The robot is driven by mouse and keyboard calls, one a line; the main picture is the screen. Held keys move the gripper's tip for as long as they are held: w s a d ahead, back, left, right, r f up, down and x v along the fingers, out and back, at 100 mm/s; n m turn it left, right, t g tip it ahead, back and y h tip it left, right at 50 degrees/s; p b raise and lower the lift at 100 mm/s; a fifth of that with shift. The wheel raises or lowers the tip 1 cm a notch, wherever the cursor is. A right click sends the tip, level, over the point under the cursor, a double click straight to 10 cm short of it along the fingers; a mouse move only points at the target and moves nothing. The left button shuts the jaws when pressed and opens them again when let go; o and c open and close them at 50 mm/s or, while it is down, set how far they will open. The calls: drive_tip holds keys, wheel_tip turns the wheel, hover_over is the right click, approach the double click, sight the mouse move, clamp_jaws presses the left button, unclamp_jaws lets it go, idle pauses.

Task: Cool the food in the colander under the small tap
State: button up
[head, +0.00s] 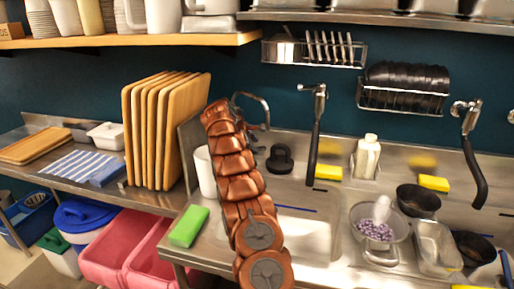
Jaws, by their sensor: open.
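A metal colander (398,222) stands at the right on the steel counter. Purple beans (373,231) lie in it, with a pale, rounded object (382,208) over them. A small curved silver tap (264,101) rises at the back of the sink, partly behind my copper-coloured arm. My arm reaches up across the picture, left of the colander and well apart from it. The jaws of my gripper cannot be made out. The sink basin (318,215) lies between my arm and the colander.
Two black-handled sprayers (314,140) (474,165) hang over the counter. A pan (417,201), a clear container (437,248), a white bottle (367,157) and sponges crowd the right side. A green sponge (188,226) and upright wooden boards (165,130) are left of my arm.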

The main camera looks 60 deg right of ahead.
sight(257, 148)
drive_tip(key=shift+p+x, duration=0.35)
drive_tip(key=shift+x, duration=1.2)
clamp_jaws()
